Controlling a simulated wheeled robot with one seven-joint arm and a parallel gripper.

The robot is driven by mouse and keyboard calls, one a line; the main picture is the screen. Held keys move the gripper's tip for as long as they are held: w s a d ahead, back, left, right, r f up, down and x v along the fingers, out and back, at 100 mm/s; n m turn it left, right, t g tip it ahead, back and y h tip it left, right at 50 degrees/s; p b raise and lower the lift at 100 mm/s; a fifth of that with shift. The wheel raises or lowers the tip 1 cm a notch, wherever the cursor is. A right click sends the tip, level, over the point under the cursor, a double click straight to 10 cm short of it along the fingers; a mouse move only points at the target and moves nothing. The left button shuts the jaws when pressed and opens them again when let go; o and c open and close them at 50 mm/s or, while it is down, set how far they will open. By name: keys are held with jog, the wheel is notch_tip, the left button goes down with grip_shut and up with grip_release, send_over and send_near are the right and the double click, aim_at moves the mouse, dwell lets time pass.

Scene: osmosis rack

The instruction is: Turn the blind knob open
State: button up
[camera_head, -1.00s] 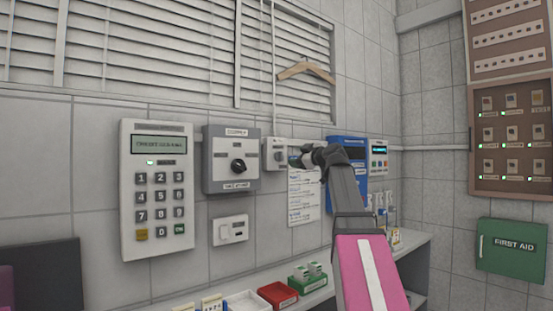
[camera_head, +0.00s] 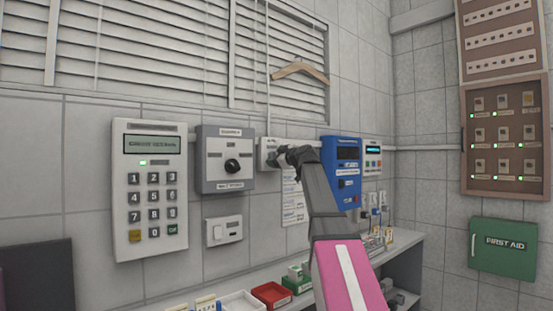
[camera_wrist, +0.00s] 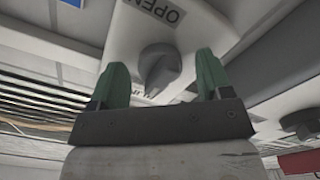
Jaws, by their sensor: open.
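The blind control is a small white box (camera_head: 265,145) on the wall below the blinds. In the wrist view, the box face (camera_wrist: 205,35) carries an upside-down label reading OPEN. A grey round knob (camera_wrist: 158,68) with a raised ridge sits in its middle. My gripper (camera_wrist: 163,76) is open, with one green finger on each side of the knob and a visible gap on both sides. In the head view my gripper (camera_head: 281,157) is in front of the box and hides the knob.
A grey panel (camera_head: 212,162) with a black knob is to the left, and a blue device (camera_head: 346,150) is close to the right. Below, a shelf holds a red tray (camera_head: 271,294) and other small containers. A wooden hanger (camera_head: 300,70) hangs above on the blinds.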

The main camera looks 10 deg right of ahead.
jog(key=c, duration=0.9)
jog(key=shift+m, duration=0.4)
jog(key=m, duration=0.4)
jog(key=shift+m, duration=0.4)
jog(key=m, duration=0.6)
jog(key=shift+s+a, duration=0.1)
jog(key=m, duration=0.7)
jog(key=shift+m, duration=0.3)
jog(key=m, duration=0.3)
jog(key=shift+m, duration=2.4)
